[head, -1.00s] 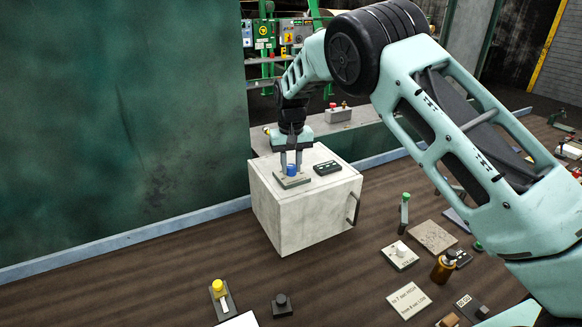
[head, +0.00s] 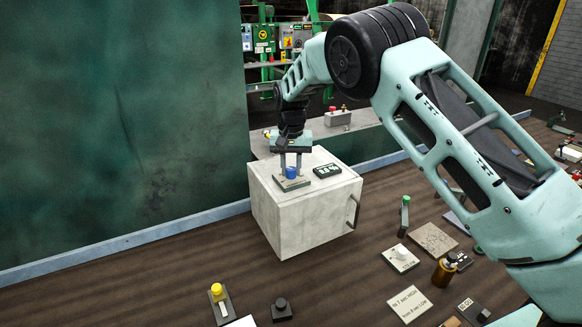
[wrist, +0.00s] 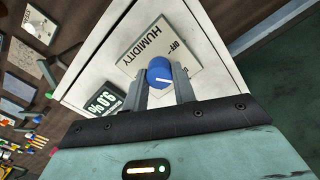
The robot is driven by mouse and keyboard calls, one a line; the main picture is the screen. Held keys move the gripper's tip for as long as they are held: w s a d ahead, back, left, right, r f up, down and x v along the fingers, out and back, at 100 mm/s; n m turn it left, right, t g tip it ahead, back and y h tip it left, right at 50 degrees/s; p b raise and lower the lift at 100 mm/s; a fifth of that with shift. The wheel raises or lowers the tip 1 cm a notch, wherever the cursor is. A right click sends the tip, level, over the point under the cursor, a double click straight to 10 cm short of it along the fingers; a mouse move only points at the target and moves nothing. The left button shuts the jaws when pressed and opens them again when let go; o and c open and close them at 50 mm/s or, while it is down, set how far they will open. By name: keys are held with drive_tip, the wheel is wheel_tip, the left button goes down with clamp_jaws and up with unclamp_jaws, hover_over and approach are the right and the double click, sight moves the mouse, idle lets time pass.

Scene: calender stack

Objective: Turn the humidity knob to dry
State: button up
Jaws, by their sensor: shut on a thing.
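The humidity knob is a blue round knob (head: 291,172) on a pale plate (head: 283,184) on top of a white box (head: 300,215). In the wrist view the plate reads "HUMIDITY" and "OFF", and the blue knob (wrist: 159,72) has a white pointer mark. My gripper (head: 291,165) reaches down from above, with its two fingers on either side of the knob. In the wrist view my gripper (wrist: 161,82) is shut on the knob. Part of the plate's lettering is hidden behind the knob and fingers, so any "dry" label cannot be seen.
The box has a dark handle (head: 354,212). A yellow-topped knob (head: 217,290), a dark knob (head: 281,308), a white-knob plate (head: 400,257) and a brown bottle (head: 445,270) stand on the bench.

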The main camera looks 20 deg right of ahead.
sight(291, 168)
drive_tip(key=o, duration=1)
wheel_tip(291, 168, up, 18)
drive_tip(key=b, duration=0.4)
drive_tip(key=shift+f, duration=0.25)
drive_tip(key=s+a+f+n+y+b, duration=0.1)
drive_tip(key=s+a+f+n, duration=0.2)
drive_tip(key=s, duration=0.5)
drive_tip(key=s+a+f+n+b, duration=0.1)
drive_tip(key=s+a+f, duration=0.1)
drive_tip(key=s+a, duration=0.35)
drive_tip(key=s+a+f+n+y+b, duration=0.1)
drive_tip(key=s+a+f+n+b, duration=0.15)
drive_tip(key=s, duration=0.65)
drive_tip(key=s+d+f+n, duration=0.1)
drive_tip(key=s+f, duration=0.2)
drive_tip(key=s, duration=0.4)
drive_tip(key=s+d+f+n+h, duration=0.1)
drive_tip(key=s+d+f+n, duration=0.1)
drive_tip(key=s, duration=0.6)
drive_tip(key=s+d+f+n+b, duration=0.1)
drive_tip(key=s+f+n, duration=0.1)
drive_tip(key=s+f, duration=0.3)
drive_tip(key=shift+s+d, duration=0.15)
drive_tip(key=shift+s, duration=0.55)
drive_tip(key=shift+s+d, duration=0.1)
drive_tip(key=shift+s, duration=0.55)
